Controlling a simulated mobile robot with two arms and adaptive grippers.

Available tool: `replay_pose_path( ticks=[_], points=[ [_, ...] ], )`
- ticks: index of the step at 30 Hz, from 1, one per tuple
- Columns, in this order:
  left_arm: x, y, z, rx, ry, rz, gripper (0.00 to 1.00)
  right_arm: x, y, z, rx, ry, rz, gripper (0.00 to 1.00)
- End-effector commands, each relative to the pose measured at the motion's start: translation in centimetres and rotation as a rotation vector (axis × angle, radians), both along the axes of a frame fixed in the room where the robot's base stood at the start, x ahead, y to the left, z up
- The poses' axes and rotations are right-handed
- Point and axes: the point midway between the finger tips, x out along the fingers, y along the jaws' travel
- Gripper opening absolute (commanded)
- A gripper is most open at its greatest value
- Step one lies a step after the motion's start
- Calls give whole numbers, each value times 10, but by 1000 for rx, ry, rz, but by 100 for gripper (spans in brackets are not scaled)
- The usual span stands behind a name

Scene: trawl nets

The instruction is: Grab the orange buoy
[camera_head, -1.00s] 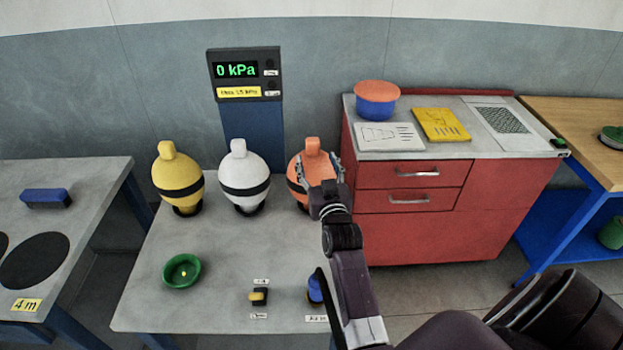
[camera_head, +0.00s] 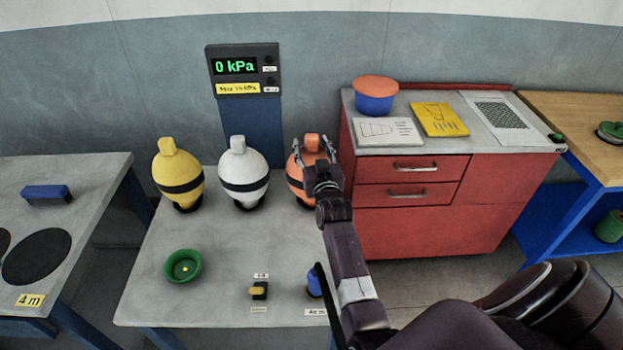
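The orange buoy (camera_head: 296,178) stands upright at the right of a row on the grey table, with a knob on top and a dark band. My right gripper (camera_head: 314,150) is at the buoy's upper right, its fingers spread on either side of the top knob. It looks open, and I cannot tell whether the fingers touch the buoy. The gripper and wrist hide the buoy's right side. My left gripper is not in view.
A white buoy (camera_head: 244,163) and a yellow buoy (camera_head: 171,168) stand to the left. A green dish (camera_head: 183,267), a small switch (camera_head: 259,290) and a blue object (camera_head: 314,283) are on the grey table (camera_head: 215,300). A red cabinet (camera_head: 440,228) stands right behind my arm.

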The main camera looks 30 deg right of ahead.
Motion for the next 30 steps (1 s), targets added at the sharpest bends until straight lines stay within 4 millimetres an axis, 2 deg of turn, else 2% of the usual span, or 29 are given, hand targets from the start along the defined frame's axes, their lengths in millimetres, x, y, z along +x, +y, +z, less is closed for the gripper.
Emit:
replay_pose_path(
  ticks=[2,12,30],
  points=[
    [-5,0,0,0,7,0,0,0,0,0,0,0,0,38],
    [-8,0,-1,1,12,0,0,0,0,0,0,1,0,1],
    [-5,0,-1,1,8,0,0,1,0,10,-2,-8,0,0]
  ],
)
